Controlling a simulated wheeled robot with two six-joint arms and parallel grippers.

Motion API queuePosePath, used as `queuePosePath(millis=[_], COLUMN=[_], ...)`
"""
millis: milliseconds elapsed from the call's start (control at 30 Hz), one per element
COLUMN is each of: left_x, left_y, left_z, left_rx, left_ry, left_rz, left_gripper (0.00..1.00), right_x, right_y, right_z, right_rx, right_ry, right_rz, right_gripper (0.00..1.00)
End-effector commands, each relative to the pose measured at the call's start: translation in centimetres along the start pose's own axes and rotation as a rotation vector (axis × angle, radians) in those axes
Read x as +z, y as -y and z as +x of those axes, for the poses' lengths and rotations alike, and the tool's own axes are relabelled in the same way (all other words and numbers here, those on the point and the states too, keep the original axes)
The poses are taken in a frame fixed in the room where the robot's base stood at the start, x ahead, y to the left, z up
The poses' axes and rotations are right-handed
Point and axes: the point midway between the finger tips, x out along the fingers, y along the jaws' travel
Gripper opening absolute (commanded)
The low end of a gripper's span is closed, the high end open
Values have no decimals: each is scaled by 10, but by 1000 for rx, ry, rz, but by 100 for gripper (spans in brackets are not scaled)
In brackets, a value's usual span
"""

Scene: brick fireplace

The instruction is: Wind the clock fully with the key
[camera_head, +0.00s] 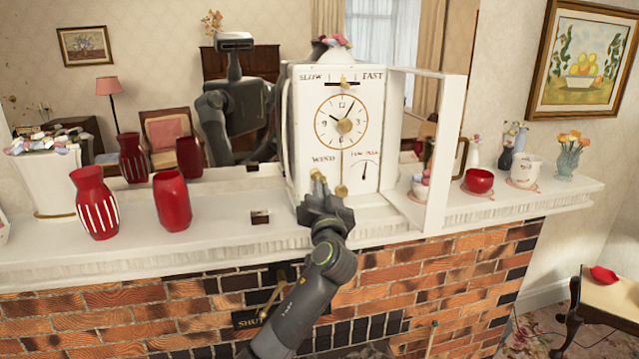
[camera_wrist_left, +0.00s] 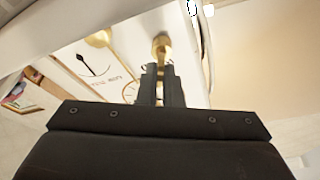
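The white clock (camera_head: 375,105) stands on the mantel with its white-framed door (camera_head: 437,150) swung open to the right. Its round dial, the SLOW–FAST scale, the WIND label and a small gauge face me. My left gripper (camera_head: 320,190) is at the lower left of the clock face, just under the WIND label. In the left wrist view, the fingers of the left gripper (camera_wrist_left: 161,85) are close together around the near end of the brass key (camera_wrist_left: 162,48). The key's far end is against the clock face. My right gripper is not in view.
Red vases (camera_head: 172,200) stand to the left on the mantel (camera_head: 225,235), with a small dark block (camera_head: 260,217) nearer the clock. A red bowl (camera_head: 479,181), a white pot (camera_head: 525,170) and flower vases stand to the right. A mirror behind the clock reflects me.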

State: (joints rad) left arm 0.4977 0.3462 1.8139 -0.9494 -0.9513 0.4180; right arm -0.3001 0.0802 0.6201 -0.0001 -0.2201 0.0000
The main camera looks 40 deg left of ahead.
Motion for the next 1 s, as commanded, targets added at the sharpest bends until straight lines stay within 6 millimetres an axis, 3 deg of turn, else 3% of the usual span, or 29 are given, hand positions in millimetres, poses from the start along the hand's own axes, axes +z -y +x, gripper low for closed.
queuePosePath(millis=[367,1000], left_x=[0,-2], left_y=[0,4], left_z=[0,2], left_rx=[4,90], left_ry=[1,2], left_rz=[6,282], left_gripper=[0,0], right_x=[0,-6], right_y=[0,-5], right_z=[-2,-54], right_rx=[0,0], right_ry=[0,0], right_rz=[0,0], right_gripper=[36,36])
